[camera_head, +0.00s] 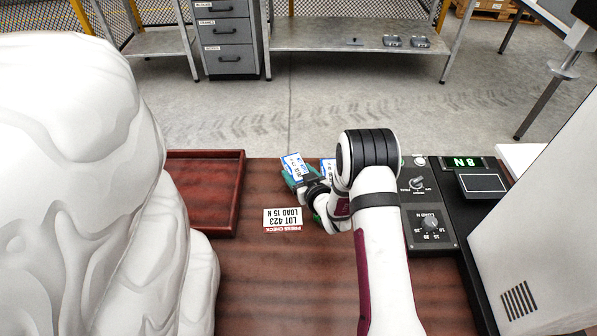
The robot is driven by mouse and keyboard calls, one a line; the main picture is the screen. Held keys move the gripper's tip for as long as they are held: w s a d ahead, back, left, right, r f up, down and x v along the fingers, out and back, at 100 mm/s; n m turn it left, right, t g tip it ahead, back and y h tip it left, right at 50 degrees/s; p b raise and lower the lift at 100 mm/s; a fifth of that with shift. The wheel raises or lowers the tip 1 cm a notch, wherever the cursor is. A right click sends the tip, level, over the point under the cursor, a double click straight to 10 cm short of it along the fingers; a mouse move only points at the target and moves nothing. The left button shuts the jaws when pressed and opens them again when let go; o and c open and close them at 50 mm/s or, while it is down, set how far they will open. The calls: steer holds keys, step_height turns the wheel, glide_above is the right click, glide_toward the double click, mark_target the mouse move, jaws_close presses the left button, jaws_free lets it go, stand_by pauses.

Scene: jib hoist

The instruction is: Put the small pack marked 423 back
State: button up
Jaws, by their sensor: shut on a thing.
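A small pack with a blue and white label (293,164) is at my gripper (296,180), near the far edge of the brown table. My gripper is shut on this pack; its number is too small to read. A second blue and white pack (327,165) shows just right of it, mostly hidden behind my arm. A white card (283,217) reading LOT 423, LOAD 15 N, PRESS CHECK lies flat on the table, upside down in this view, nearer than my gripper.
An empty-looking dark red wooden tray (206,222) lies left of the card. A large white rounded mass (85,160) fills the left side. A black control panel (430,226) with a knob and green display (463,162) stands at right, beside a pale housing (540,235).

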steer(key=shift+s+f, duration=0.1)
steer(key=shift+f, duration=0.35)
steer(key=o, duration=1.5)
